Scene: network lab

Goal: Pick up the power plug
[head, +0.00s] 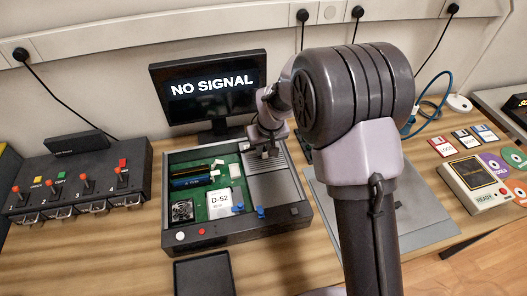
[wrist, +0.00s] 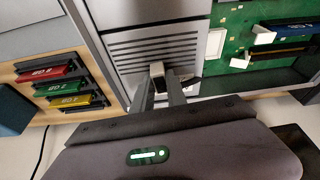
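My gripper (wrist: 160,80) points down at the grey slotted metal box (wrist: 125,50) in the open computer case. Its two dark fingers are apart. A small pale and dark block (wrist: 157,69), which may be the power plug, shows at the fingertips. I cannot tell whether the fingers press on it or only stand around it. In the head view my gripper (head: 266,150) is over the slotted box (head: 284,180), close to its back edge, with a pale bit at its tips. My arm hides part of the area to the right.
The open case (head: 180,240) holds a green board with a white D-52 box (head: 220,204). A monitor (head: 210,90) reading NO SIGNAL stands behind. A switch box (head: 80,180) is at left, a dark tray (head: 204,275) in front, and floppy disks (head: 465,138) at right.

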